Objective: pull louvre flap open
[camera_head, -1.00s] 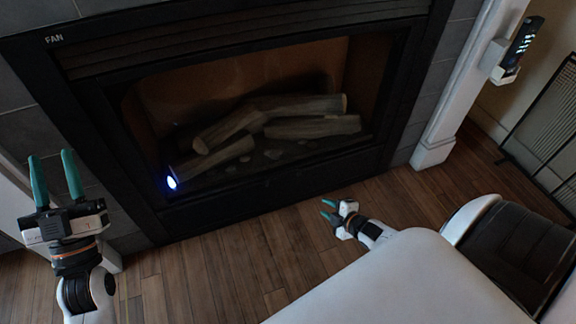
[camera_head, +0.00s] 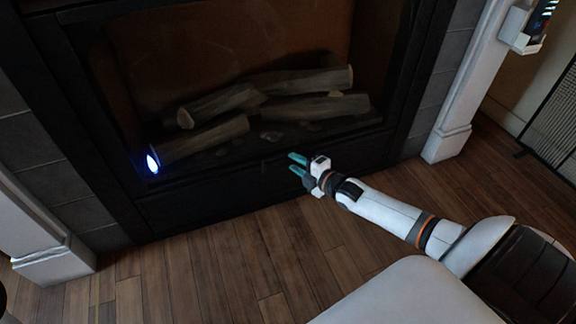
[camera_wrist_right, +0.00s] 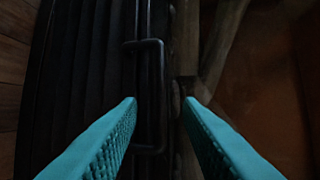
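The louvre flap (camera_head: 215,199) is the dark panel low on the fireplace front, below the glass. In the right wrist view its dark slats (camera_wrist_right: 85,80) fill the left part. A thin dark bar handle (camera_wrist_right: 161,85) stands out from its edge. My right gripper (camera_head: 291,164) is in front of the panel's upper right part. In the wrist view its teal fingers (camera_wrist_right: 160,103) are open, with the handle bar between the tips in the picture. I cannot tell whether the bar is within their depth. The flap looks shut. My left gripper is out of view.
Logs (camera_head: 300,107) lie inside the fireplace above the flap, and a bluish-white light (camera_head: 152,163) glows at its lower left. A white post (camera_head: 455,110) and black mesh screen (camera_head: 553,125) stand to the right. The wood floor (camera_head: 240,262) in front is clear.

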